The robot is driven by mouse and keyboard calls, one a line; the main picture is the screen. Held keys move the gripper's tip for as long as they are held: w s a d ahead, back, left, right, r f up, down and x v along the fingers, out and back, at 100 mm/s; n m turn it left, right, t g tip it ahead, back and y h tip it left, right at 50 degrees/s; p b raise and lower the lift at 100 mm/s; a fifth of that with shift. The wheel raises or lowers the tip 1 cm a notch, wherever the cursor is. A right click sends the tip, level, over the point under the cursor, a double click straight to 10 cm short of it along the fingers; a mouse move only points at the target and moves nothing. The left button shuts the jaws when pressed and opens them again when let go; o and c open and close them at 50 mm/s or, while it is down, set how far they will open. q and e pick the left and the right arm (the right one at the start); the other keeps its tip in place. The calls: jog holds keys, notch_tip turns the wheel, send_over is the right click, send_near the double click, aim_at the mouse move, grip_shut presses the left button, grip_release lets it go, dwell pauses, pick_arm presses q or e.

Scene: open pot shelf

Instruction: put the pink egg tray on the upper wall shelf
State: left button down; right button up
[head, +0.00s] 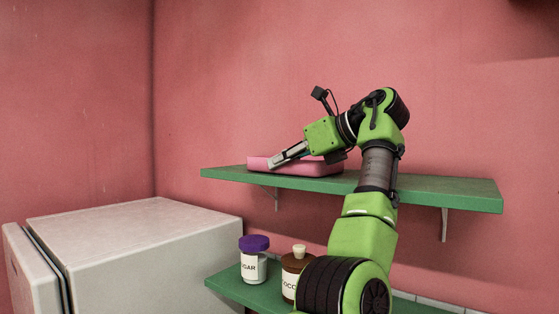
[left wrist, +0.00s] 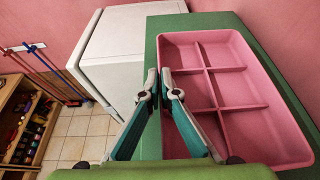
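The pink egg tray (head: 318,168) lies flat on the left part of the green upper wall shelf (head: 430,186). In the left wrist view the tray (left wrist: 235,87) shows its divided, empty compartments, with the shelf (left wrist: 200,22) around it. My left gripper (head: 272,165) reaches over the tray's left end. In the left wrist view its two fingers (left wrist: 159,82) are close together, one on each side of the tray's left wall, and look shut on it. My right gripper is in neither view.
A white fridge-like box (head: 140,240) stands at left. The upper shelf's right part is bare. A wooden rack (left wrist: 30,125) stands on the floor.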

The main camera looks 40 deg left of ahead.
aim_at(312, 167)
pick_arm(q)
jog(key=shift+s+r, duration=0.1)
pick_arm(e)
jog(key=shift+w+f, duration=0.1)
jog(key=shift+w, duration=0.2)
pick_arm(q)
jog(key=c, duration=2.3)
grip_release()
jog(key=shift+f, duration=0.2)
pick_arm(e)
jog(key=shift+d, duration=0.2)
pick_arm(q)
jog(key=shift+r, duration=0.2)
jog(key=v, duration=0.7)
jog(key=shift+d+r, duration=0.1)
jog(key=shift+d, duration=0.2)
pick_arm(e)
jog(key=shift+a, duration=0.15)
